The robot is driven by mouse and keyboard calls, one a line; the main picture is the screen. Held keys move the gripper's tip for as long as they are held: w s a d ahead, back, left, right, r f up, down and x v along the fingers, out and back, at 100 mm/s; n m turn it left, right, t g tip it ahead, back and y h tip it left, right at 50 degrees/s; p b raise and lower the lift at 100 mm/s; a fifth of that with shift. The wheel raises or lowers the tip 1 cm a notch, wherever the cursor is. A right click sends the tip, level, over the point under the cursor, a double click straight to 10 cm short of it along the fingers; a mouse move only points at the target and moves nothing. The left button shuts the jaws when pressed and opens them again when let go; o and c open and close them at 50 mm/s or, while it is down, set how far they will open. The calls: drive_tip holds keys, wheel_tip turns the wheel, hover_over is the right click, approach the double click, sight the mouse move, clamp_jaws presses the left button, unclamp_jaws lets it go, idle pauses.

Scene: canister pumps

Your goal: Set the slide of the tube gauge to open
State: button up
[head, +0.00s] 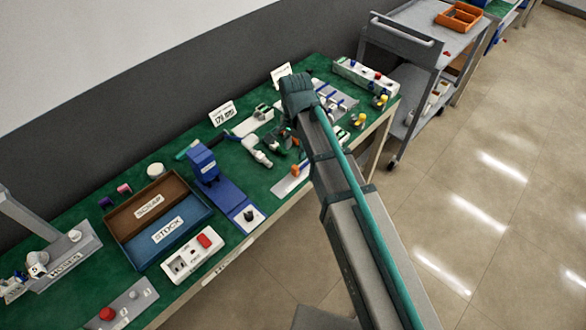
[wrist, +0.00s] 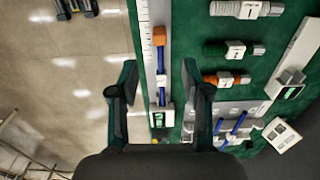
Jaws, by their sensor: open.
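A long white strip with scale marks (wrist: 145,45) lies between my fingers in the wrist view. An orange block (wrist: 159,36), a blue tube (wrist: 161,80) and a small white block (wrist: 163,112) sit along it. It looks like the tube gauge; which part is its slide, and its setting, I cannot tell. In the head view its orange part (head: 300,170) shows near the table's front edge, partly beside my arm. My gripper (wrist: 160,75) is open and empty, one finger on each side of the strip. In the head view my arm hides the gripper.
Labelled fittings lie to the right: green (wrist: 233,49), orange-ended (wrist: 225,79). A grey plate with blue bars (wrist: 243,125) and a white plate with a grey block (wrist: 290,75) are near. The brown tray (head: 123,209) and blue tray (head: 145,256) stand left. Open floor (head: 470,170) borders the table.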

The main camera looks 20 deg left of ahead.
sight(295, 167)
wheel_tip(295, 167, down, 10)
drive_tip(key=shift+f+p, duration=0.15)
drive_tip(key=shift+p, duration=1.05)
clamp_jaws()
drive_tip(key=shift+d, duration=0.1)
